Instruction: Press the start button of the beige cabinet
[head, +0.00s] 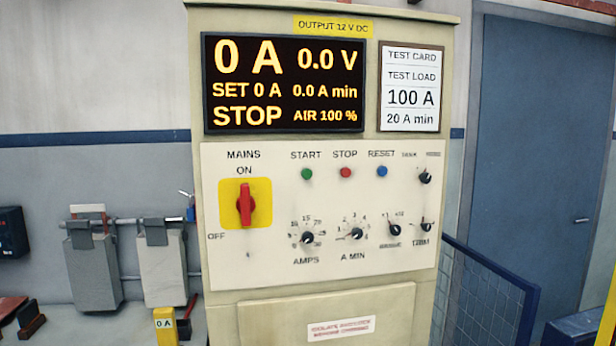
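The beige cabinet (222,325) stands upright in the middle of the head view. Its green start button (306,174) sits on the white control panel (280,265), under the label START. A red stop button (345,172) and a blue reset button (382,171) are to its right. The red mains switch (245,204) on its yellow plate is upright, towards ON. The display (284,84) reads 0 A, 0.0 V, SET 0 A, 0.0 A min, STOP and AIR 100 %. My gripper is not in view.
Several black knobs, including the amps knob (307,238), sit below and right of the buttons. A test card (410,88) reads 100 A, 20 A min. A blue railing (487,290) stands at right before a blue door (540,150). Grey plates (162,268) hang at left.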

